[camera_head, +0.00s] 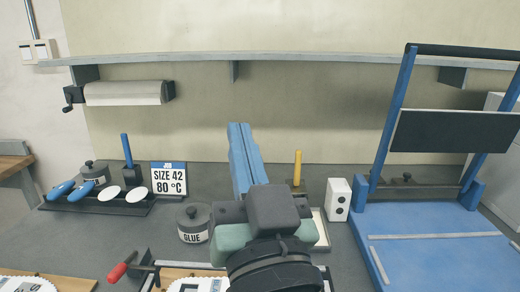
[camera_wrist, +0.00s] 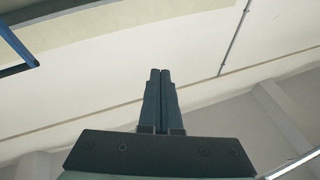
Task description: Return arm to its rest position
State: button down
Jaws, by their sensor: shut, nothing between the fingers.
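My gripper (camera_head: 240,126) stands up in the middle of the head view, with its two blue fingers side by side, pointing upward in front of the back wall. The dark wrist block below it hides part of the bench. In the wrist view my gripper (camera_wrist: 160,72) shows shut, its fingers together and nothing between them. No object touches the fingers.
A bench (camera_head: 330,242) holds a glue pot (camera_head: 193,222), a black tool tray (camera_head: 125,206), a size sign (camera_head: 168,178) and a white block (camera_head: 337,199). A blue-framed station (camera_head: 430,250) stands right. A red-handled clamp (camera_head: 118,271) is front left. A shelf (camera_head: 310,59) crosses the wall.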

jog(key=s+d+r+t+h, duration=0.1)
jog(key=s+r+t+h, duration=0.25)
jog(key=r, duration=0.35)
jog(key=s+d+r+t+h, duration=0.15)
jog(key=s+r, duration=0.25)
jog(key=r, duration=0.4)
notch_tip(320, 180, up, 17)
jog(key=p, duration=1.7)
jog(key=shift+a+m+p, duration=0.3)
jog(key=shift+p, duration=0.1)
jog(key=shift+w+f, duration=0.1)
